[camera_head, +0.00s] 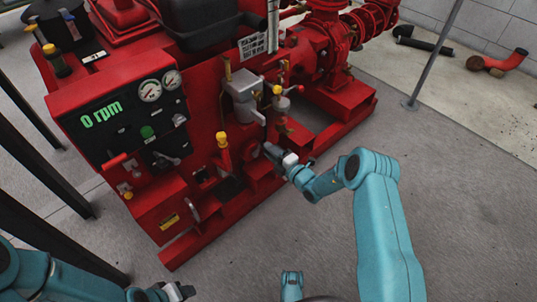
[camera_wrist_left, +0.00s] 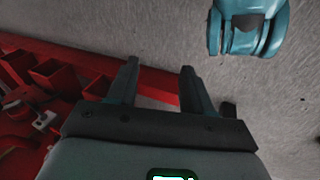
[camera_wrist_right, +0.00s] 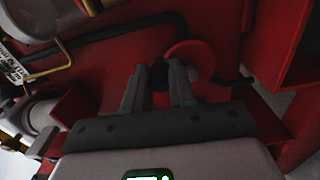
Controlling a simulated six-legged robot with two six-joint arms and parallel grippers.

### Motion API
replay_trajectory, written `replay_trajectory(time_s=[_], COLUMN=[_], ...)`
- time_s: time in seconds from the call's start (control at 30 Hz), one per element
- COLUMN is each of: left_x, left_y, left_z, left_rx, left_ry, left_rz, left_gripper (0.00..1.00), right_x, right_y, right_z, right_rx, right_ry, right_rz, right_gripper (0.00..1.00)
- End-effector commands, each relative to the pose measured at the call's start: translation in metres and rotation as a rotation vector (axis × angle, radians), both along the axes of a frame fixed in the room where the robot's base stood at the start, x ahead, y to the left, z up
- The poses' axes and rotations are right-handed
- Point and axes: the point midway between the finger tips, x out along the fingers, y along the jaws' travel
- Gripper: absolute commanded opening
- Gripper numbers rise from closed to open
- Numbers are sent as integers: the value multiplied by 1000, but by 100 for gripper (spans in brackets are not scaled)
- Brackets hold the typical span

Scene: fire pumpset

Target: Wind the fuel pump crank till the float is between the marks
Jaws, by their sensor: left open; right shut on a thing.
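My right gripper (camera_head: 272,150) is at the lower front of the red pumpset, below a grey metal unit (camera_head: 243,97) with yellow-capped fittings. In the right wrist view its fingers (camera_wrist_right: 160,88) are close together on a small dark part, which I take to be the fuel pump crank (camera_wrist_right: 158,70), in front of a rounded red piece (camera_wrist_right: 192,56). The fingers hide most of that part. My left gripper (camera_head: 172,292) is low in the head view, away from the pumpset; its fingers (camera_wrist_left: 160,84) are apart and empty in the left wrist view. I cannot make out the float or its marks.
The control panel (camera_head: 130,115) reads 0 rpm and carries two round gauges. A red base rail (camera_head: 240,205) runs along the floor under the pumpset. A grey post (camera_head: 433,55) stands at the right. The grey floor in front is mostly clear.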

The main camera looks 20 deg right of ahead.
Motion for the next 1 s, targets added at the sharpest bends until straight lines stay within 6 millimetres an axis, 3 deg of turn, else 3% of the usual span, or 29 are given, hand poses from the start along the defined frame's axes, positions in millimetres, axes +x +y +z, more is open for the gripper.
replay_trajectory(time_s=[0.5, 1.0], left_x=[13, 14], left_y=[3, 3], left_z=[-18, -18], left_rx=[9, 9], left_ry=[-46, -47], left_rz=[6, 6], left_gripper=[51, 51], right_x=[4, 4], right_y=[-12, -14], right_z=[-16, -21], right_rx=[382, 503], right_ry=[141, 185], right_rz=[-2, -2], right_gripper=[0, 0])
